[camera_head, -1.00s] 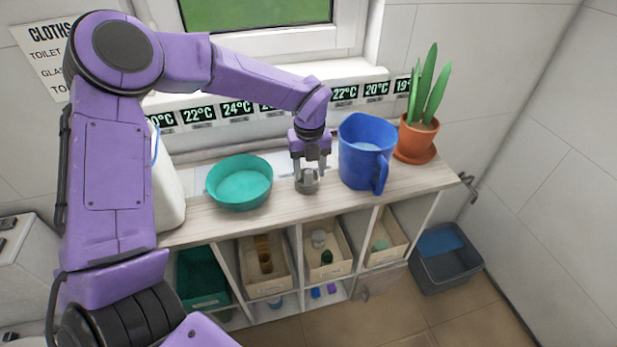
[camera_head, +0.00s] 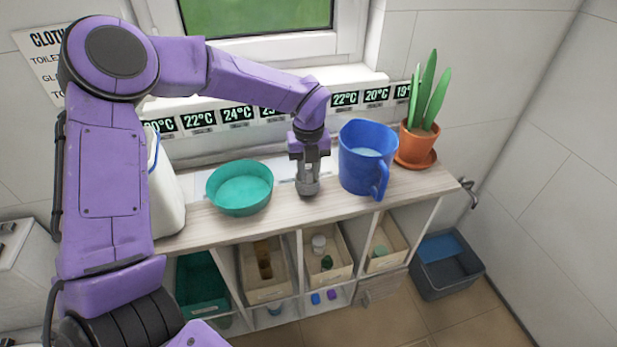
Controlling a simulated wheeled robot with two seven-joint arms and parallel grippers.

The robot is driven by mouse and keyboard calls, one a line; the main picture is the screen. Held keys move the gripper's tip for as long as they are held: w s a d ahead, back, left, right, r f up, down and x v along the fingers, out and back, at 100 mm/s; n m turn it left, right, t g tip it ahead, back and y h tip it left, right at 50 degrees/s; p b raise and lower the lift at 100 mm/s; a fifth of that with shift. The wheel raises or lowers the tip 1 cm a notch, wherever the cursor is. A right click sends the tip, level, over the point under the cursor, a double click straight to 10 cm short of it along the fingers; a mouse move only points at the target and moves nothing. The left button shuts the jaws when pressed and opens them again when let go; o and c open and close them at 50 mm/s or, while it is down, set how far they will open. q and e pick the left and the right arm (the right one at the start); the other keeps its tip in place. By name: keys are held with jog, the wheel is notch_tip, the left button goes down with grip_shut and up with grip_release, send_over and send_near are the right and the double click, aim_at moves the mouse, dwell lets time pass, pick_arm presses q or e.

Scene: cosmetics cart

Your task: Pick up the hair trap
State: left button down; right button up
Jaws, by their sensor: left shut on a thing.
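The hair trap (camera_head: 308,187) is a small grey metal cylinder standing at the front part of the cart's wooden top, between the teal bowl and the blue jug. My left gripper (camera_head: 308,174) points straight down over it, with its fingers shut on it. The fingers cover its upper part. I cannot tell whether its base is touching the top. My right gripper is not in view.
A teal bowl (camera_head: 239,188) stands left of the gripper and a blue jug (camera_head: 366,158) close on its right. A potted plant (camera_head: 417,144) stands at the right end. A white container (camera_head: 168,190) stands at the left. Bins fill the cubbies below.

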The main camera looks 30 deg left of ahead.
pick_arm(q)
jog(key=s+d+r+b, duration=0.1)
jog(key=s+d+r, duration=0.5)
jog(key=s+r, duration=0.5)
jog(key=shift+s+b, duration=0.3)
jog(key=shift+s, duration=0.6)
